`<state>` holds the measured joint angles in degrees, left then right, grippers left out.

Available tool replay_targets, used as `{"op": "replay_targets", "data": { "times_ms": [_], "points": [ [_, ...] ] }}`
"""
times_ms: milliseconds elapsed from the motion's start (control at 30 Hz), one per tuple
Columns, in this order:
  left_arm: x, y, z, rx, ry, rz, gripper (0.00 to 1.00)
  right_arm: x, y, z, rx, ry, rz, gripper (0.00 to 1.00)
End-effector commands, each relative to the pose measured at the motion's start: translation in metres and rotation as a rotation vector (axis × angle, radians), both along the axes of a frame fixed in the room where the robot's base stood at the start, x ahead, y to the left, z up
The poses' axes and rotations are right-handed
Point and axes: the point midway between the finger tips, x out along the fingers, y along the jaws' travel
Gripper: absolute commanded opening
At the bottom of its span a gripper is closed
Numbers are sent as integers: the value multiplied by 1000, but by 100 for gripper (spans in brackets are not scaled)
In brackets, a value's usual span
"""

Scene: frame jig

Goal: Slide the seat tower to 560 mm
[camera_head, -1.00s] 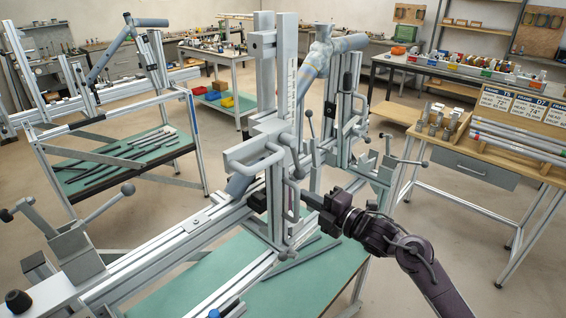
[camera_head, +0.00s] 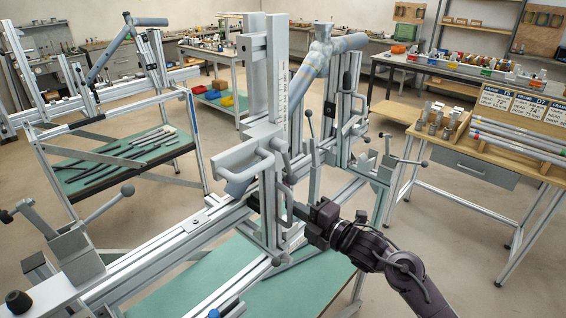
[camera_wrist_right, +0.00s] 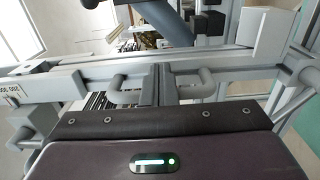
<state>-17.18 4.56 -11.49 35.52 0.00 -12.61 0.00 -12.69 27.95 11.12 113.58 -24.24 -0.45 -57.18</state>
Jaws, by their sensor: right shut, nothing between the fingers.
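The seat tower (camera_head: 280,85) is a tall grey upright with a scale strip, standing on the long aluminium beam (camera_head: 185,240) in the middle of the head view. Grey bar handles (camera_head: 287,192) are fixed on its lower part. My right gripper (camera_head: 284,207) reaches in from the right at the tower's lower part, close to a handle. In the right wrist view its fingers (camera_wrist_right: 160,84) are together and empty, between the two bends of a grey handle (camera_wrist_right: 196,88). Contact with the tower is not clear. The scale reading is too small to read. My left gripper is not in view.
A clamp block with a lever (camera_head: 75,245) stands at the beam's near left end. A blue-grey tube (camera_head: 318,60) rises behind the tower. Other clamp levers (camera_head: 405,161) stand to the right. A wooden-topped bench (camera_head: 480,145) is farther right, with open floor between.

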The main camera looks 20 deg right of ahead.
Motion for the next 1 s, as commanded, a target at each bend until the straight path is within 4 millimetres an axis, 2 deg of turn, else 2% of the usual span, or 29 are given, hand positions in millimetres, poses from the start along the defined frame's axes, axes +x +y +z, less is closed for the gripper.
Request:
{"op": "replay_targets", "data": {
  "times_ms": [500, 1000],
  "points": [
    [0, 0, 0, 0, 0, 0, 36, -11, 28, -1, 1, 1, 10, 0],
    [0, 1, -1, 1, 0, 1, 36, -12, 30, -1, 0, 1, 9, 0]
  ]
}}
